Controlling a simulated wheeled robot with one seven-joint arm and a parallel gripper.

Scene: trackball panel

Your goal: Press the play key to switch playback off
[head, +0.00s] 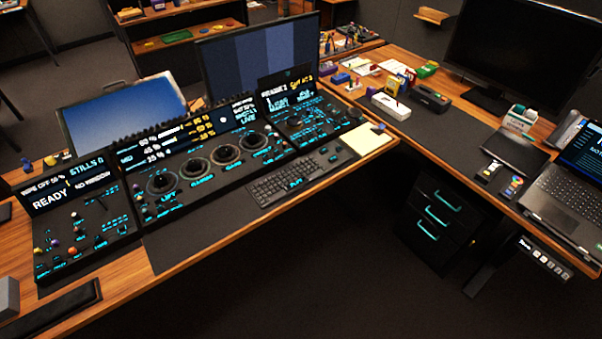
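The control panel stands on the wooden desk in three sections. The left section (75,240) has a screen (62,185) that seems to read "STILLS 0", "READY" and "NO WINDOW", with small coloured knobs and keys below it. The middle section (200,178) has a row of several round trackball rings under a lit readout. The right section (305,128) has another screen (287,90) with white and yellow text and small blue-lit keys. The key labels are too small to read, so I cannot tell which one is the play key. My gripper is not in view.
A keyboard (290,180) lies before the panel, with a yellow notepad (366,138) to its right. Monitors (262,60) stand behind. A side desk holds a laptop (570,195) and small items, above a drawer unit (440,215). The floor in front (310,280) is clear.

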